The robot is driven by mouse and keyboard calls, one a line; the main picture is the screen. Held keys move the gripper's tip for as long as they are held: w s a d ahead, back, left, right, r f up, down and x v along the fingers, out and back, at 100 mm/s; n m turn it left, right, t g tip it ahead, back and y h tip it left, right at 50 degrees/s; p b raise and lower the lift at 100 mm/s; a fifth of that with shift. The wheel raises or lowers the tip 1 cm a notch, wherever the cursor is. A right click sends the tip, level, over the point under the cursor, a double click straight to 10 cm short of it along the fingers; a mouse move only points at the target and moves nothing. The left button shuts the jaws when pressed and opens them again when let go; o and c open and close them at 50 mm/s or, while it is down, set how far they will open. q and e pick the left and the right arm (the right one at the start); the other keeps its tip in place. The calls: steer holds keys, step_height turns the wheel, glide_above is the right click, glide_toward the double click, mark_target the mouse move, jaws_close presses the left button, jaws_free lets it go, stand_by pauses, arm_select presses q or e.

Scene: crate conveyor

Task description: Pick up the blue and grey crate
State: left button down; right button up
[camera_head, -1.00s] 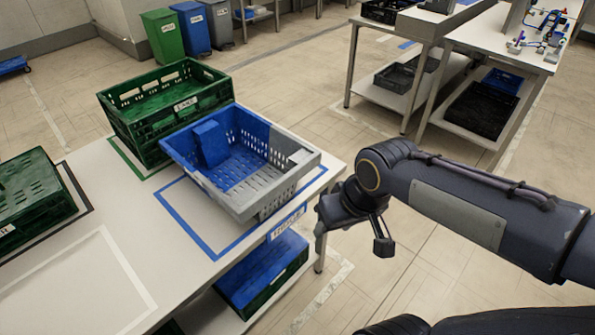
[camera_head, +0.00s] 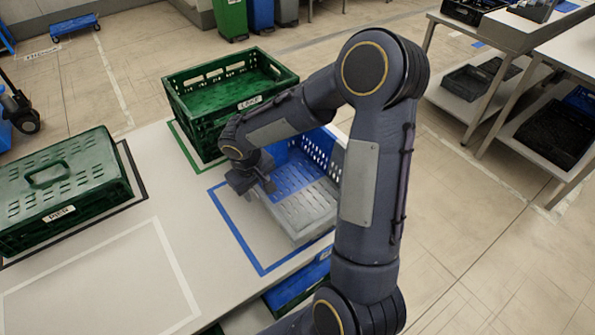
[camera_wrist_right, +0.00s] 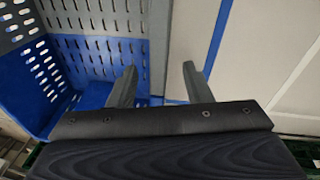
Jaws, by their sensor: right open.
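The blue and grey crate (camera_head: 305,207) stands on the table inside a blue tape outline, partly hidden behind my right arm. Its perforated floor shows at the left of the right wrist view (camera_wrist_right: 105,50). My right gripper (camera_head: 262,184) is open and empty at the crate's left side. In the right wrist view, its two fingers (camera_wrist_right: 160,68) lie either side of the crate's wall, one over the inside and one over the outside. I cannot tell how deep they reach or whether they touch it. My left gripper is not in view.
An open green crate (camera_head: 196,112) stands close behind, and a lidded green crate (camera_head: 60,190) is at the left. The white table (camera_head: 165,210) is bare between them and the front. Benches with black crates (camera_head: 553,138) stand at the right.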

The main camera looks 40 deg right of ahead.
steer(key=shift+w+d+f, duration=0.1)
steer(key=shift+d+f, duration=0.1)
steer(key=shift+f, duration=0.75)
steer(key=shift+c, duration=0.2)
jaws_close()
steer(key=shift+r, duration=0.1)
